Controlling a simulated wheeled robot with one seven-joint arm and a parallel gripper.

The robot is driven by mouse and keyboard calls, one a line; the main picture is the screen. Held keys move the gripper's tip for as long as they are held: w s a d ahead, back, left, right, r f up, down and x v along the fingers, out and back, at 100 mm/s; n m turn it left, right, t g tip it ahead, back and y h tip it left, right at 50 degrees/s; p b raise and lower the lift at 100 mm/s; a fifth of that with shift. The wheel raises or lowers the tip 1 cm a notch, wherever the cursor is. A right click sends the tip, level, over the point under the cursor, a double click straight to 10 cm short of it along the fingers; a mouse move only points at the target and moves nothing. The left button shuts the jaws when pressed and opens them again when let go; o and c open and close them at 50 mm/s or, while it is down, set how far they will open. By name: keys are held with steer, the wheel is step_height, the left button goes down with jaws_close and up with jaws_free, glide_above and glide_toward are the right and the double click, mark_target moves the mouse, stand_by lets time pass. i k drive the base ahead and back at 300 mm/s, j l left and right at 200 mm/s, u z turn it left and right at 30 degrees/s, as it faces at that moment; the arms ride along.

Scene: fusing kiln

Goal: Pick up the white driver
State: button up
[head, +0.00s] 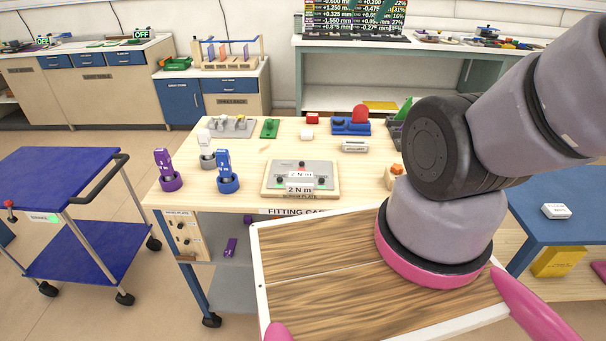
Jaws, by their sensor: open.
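The white driver (205,137) stands upright in a grey round holder (208,160) at the left rear of the wooden fitting cart top (250,145). Its lower part is hidden in the holder. The blue driver (224,163) stands in a blue holder just in front and to its right. The purple driver (163,162) stands in a purple holder to its front left.
A plate with "2 N m" labels (270,186) lies mid-cart. A grey rack (232,127) and green block (270,128) stand right of the white driver. A blue trolley (60,180) is at left. My arm covers the cart's right side.

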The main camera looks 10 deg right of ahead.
mark_target(203, 138)
steer(key=i+j+u, duration=0.2)
steer(key=j, duration=0.25)
steer(key=j+u, duration=0.25)
steer(key=j, duration=0.15)
steer(key=i+j+u, duration=0.2)
steer(key=j, duration=0.2)
